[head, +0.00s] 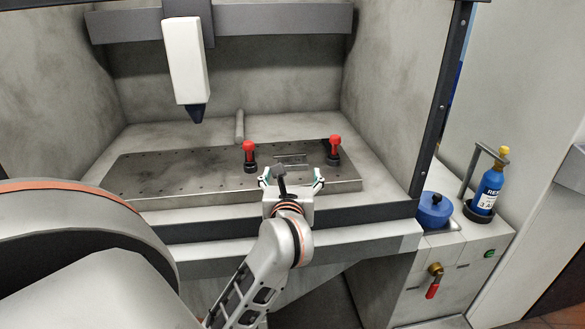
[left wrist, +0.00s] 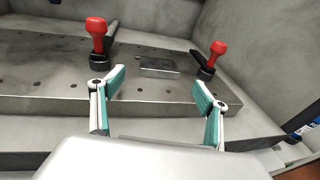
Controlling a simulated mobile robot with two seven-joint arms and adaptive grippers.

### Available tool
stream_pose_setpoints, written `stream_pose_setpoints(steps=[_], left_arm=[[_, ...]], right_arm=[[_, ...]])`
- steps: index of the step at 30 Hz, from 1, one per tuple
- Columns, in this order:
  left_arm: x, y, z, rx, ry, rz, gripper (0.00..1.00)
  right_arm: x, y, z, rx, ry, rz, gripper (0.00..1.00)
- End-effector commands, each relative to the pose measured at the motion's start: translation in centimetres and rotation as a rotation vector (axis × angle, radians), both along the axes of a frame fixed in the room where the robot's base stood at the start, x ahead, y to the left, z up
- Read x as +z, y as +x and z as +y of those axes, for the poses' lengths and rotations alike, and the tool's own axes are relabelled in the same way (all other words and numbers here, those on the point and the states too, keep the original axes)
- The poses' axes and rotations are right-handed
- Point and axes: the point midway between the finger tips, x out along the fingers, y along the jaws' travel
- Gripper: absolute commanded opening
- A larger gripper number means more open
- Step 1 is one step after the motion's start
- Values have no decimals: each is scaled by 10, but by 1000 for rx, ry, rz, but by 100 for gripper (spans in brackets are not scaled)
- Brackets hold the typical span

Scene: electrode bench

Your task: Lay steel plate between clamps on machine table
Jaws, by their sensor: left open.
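The steel plate (head: 291,160) is a small grey block lying on the machine table (head: 200,168) between two red-handled clamps. The left clamp (head: 249,155) and the right clamp (head: 334,148) stand on either side of it. The left wrist view also shows the plate (left wrist: 160,66), the left clamp (left wrist: 97,45) and the right clamp (left wrist: 212,60). My left gripper (head: 291,181) is open and empty, in front of the plate and apart from it. Its spread fingers (left wrist: 158,95) show nothing between them. My right gripper is not seen.
A white machine head (head: 185,60) with a dark tip hangs above the table's left part. A grey cylinder (head: 240,125) stands behind the table. Side walls enclose the bench. A blue lidded pot (head: 434,211) and a blue bottle (head: 487,190) stand outside at right.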

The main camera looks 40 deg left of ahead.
Motion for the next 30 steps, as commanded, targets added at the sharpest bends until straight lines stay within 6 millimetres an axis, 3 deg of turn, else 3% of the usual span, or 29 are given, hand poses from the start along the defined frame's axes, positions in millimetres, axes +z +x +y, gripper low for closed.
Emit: stream_pose_setpoints(steps=[9,15,18,20,22,24,27,29,30], left_arm=[[6,-36,-31,-1,-2,1,75],[8,-41,-34,2,8,2,75],[11,-44,-28,23,102,18,75],[18,-48,-22,46,227,39,75],[29,-52,-20,75,446,80,75],[39,-54,-30,86,725,141,75],[42,-49,-68,57,1157,245,75],[30,-43,-101,11,1417,311,75],[15,-40,-125,-31,1593,357,75]], right_arm=[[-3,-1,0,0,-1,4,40],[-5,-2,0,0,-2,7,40],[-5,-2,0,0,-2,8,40],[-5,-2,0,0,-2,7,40],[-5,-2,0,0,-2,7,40],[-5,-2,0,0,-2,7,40],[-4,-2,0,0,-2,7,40],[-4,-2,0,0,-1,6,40],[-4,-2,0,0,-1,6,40]])
